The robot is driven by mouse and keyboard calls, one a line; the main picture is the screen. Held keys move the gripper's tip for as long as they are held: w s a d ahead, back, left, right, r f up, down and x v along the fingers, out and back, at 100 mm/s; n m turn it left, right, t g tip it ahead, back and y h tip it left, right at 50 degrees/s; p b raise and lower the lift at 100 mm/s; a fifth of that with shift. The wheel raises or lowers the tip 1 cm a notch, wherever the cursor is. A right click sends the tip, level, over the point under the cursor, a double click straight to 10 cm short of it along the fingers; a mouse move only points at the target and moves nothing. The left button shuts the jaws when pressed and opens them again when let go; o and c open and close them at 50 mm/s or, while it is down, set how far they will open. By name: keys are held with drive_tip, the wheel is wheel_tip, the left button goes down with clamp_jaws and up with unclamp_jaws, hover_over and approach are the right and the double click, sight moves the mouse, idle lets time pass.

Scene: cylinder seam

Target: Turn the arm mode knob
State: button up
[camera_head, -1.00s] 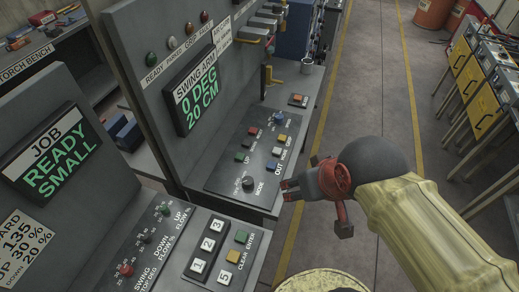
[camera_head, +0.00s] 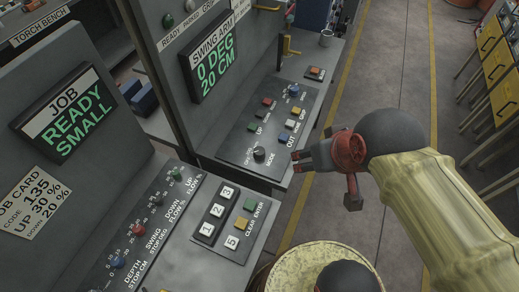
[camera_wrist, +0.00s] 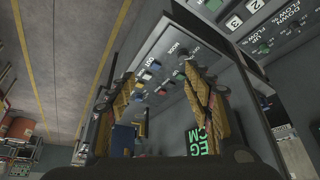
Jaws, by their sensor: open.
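The swing arm display (camera_head: 209,66) reads 0 DEG, 20 CM.
A keypad (camera_head: 217,213) and small knobs stand on the nearer job console, whose display (camera_head: 57,115) reads READY SMALL. A round yellowish drum top (camera_head: 295,272) is below my arm.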

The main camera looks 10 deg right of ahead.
wheel_tip(320, 180, down, 4)
drive_tip(key=w+a+g, duration=0.1)
drive_tip(key=w+g, duration=0.1)
drive_tip(key=n+g, duration=0.2)
drive_tip(key=g, duration=0.2)
hover_over(259, 150)
wheel_tip(259, 150, down, 15)
drive_tip(key=shift+s+r+p, duration=0.1)
drive_tip(key=shift+s+p, duration=0.05)
drive_tip(key=shift+p, duration=0.3)
wheel_tip(259, 150, down, 8)
drive_tip(key=shift+r+b, duration=0.25)
drive_tip(key=shift+b, duration=0.45)
drive_tip(key=shift+c, duration=1.3)
drive_tip(key=c, duration=0.9)
